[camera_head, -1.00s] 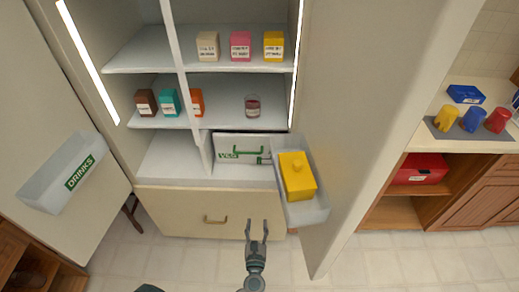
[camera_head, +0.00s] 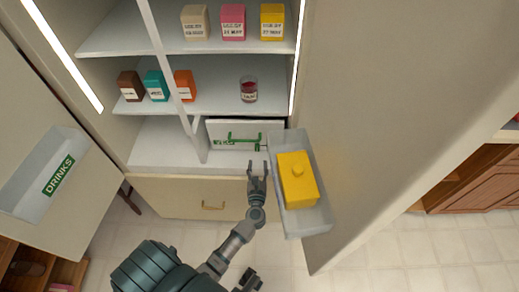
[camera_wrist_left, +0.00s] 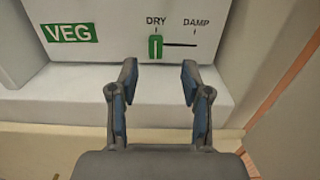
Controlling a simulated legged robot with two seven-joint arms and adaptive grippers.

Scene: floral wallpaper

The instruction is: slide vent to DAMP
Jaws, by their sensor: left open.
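The white VEG drawer front (camera_head: 220,129) sits at the bottom of the open fridge and shows in the left wrist view (camera_wrist_left: 110,15). Its green vent slider (camera_wrist_left: 155,47) stands at the left end of a dark slot, under the word DRY. The DAMP label (camera_wrist_left: 196,22) is at the slot's right end. My left gripper (camera_head: 257,166) is open and empty, its fingers pointing at the drawer front. In the left wrist view its fingertips (camera_wrist_left: 159,73) lie on either side of the slider's line, below it and apart from it.
A door bin (camera_head: 312,222) holding a yellow carton (camera_head: 297,180) stands close to the right of my left gripper. A closed lower drawer (camera_head: 180,197) lies beneath. The DRINKS bin (camera_head: 40,180) is at left.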

